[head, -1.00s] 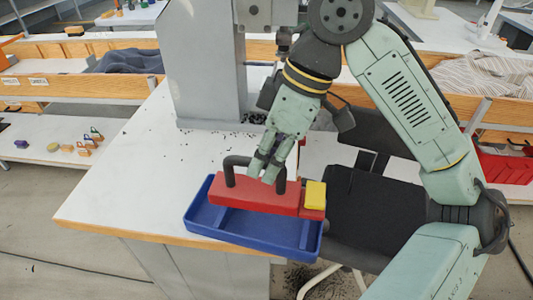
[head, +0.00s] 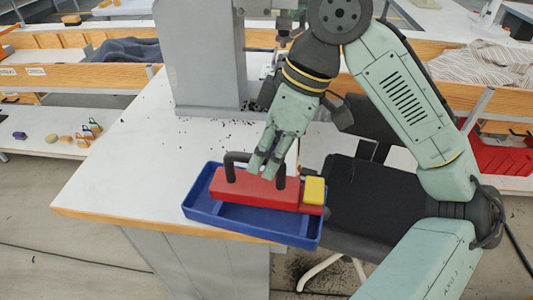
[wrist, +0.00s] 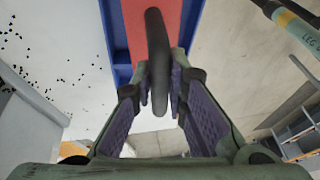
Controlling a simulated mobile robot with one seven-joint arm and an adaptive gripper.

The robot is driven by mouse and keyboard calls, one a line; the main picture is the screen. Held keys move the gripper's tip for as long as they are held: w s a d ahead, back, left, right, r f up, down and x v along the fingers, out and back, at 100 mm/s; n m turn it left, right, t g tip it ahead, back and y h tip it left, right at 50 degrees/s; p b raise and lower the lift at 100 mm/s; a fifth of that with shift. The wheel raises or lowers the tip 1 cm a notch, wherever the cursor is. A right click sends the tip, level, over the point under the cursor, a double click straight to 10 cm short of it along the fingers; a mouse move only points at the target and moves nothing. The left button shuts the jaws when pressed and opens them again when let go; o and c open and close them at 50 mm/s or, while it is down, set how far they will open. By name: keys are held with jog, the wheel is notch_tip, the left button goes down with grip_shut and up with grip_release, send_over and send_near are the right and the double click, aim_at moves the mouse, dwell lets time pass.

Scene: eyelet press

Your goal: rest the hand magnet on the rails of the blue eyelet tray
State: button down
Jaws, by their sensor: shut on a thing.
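The hand magnet (head: 257,189) is a long red block with a black arched handle (head: 230,166) and a yellow block (head: 314,191) at its right end. My gripper (head: 264,170) is shut on the handle, near its right part, and the magnet looks level. In the wrist view the handle (wrist: 157,60) runs between the two fingers, with the red body (wrist: 138,22) beyond. The blue eyelet tray (head: 240,228) lies directly below the magnet, along the table's front edge. The magnet covers much of the tray's inside and rails. I cannot tell whether it touches the rails.
A grey press column (head: 205,60) stands on the white table (head: 125,170) behind the tray. Small dark eyelets (head: 225,122) are scattered around its foot. A black chair (head: 370,205) stands close at the tray's right. The table's left part is clear.

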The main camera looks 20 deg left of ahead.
jog(key=shift+f, duration=0.4)
jog(key=c, duration=1.5)
grip_release()
